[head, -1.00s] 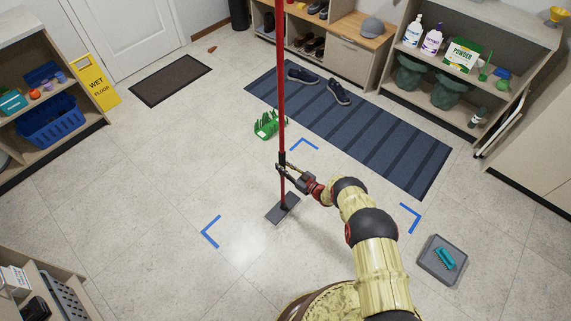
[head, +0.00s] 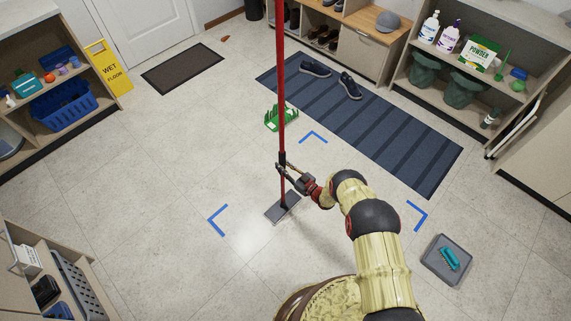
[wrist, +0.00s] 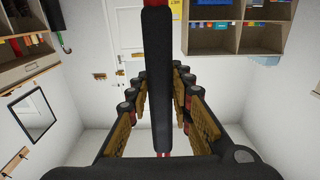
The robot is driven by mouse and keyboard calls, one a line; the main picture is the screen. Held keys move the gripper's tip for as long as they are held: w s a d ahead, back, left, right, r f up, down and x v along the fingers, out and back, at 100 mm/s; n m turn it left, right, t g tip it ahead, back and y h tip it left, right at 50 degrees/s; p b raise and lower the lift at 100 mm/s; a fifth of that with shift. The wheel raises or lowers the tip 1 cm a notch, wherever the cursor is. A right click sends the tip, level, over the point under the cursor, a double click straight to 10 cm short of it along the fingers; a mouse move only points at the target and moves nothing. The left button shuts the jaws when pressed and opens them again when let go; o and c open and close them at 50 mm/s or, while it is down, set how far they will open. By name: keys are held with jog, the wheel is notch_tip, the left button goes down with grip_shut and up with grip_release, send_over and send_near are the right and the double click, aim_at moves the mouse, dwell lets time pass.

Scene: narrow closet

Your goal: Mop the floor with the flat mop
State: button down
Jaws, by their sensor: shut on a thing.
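The flat mop has a long red pole (head: 281,90) standing nearly upright and a flat grey head (head: 283,207) resting on the floor. My gripper (head: 283,170) is shut on the dark grip of the pole, a little above the mop head. In the wrist view, the dark grip (wrist: 160,85) runs between the fingers of my gripper (wrist: 155,100). The pale tiled floor (head: 160,165) has blue corner marks (head: 215,219) around the mop head. More blue marks show behind it (head: 313,136) and to its right (head: 417,215).
A green spiky item (head: 281,118) sits on the floor behind the mop. A blue striped rug (head: 370,130) bears dark shoes (head: 350,86). A grey tray (head: 446,260) with a teal brush lies at right. A yellow wet-floor sign (head: 108,67) stands by the left shelf. Floor left of the mop is clear.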

jog(key=s+a, duration=1.1)
jog(key=s, duration=0.2)
jog(key=shift+s+a+b, duration=0.25)
jog(key=shift+a+b, duration=0.1)
jog(key=shift+b, duration=0.05)
dwell(1.3)
notch_tip(320, 180, up, 8)
jog(key=p, duration=0.5)
dwell(0.5)
